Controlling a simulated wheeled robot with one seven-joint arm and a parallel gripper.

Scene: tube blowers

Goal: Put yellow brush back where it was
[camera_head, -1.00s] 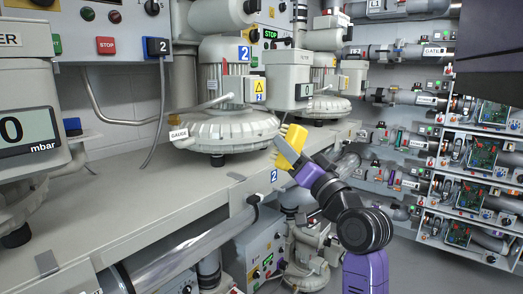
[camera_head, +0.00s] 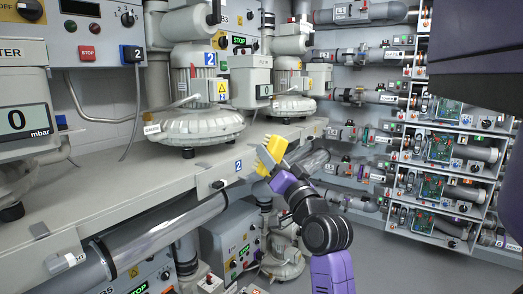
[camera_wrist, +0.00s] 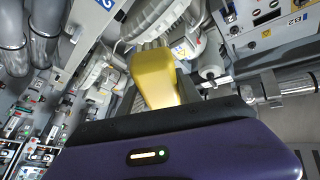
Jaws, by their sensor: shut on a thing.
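The yellow brush (camera_head: 266,160) is in my gripper (camera_head: 274,168), with its pale bristle end pointing up in the head view. My gripper is shut on it and holds it in front of the bench's front edge, right of the blue "2" label. In the wrist view the brush (camera_wrist: 155,78) stands up beyond the dark jaws, its smooth yellow back facing the camera. The fingertips are largely hidden by the brush.
The grey bench (camera_head: 110,187) carries a blower (camera_head: 195,127) marked 2 and another blower (camera_head: 292,106) farther back. A clear pipe (camera_head: 160,240) runs below the bench front. A shelf rack (camera_head: 437,150) stands at right. Grey floor (camera_head: 390,255) is open between them.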

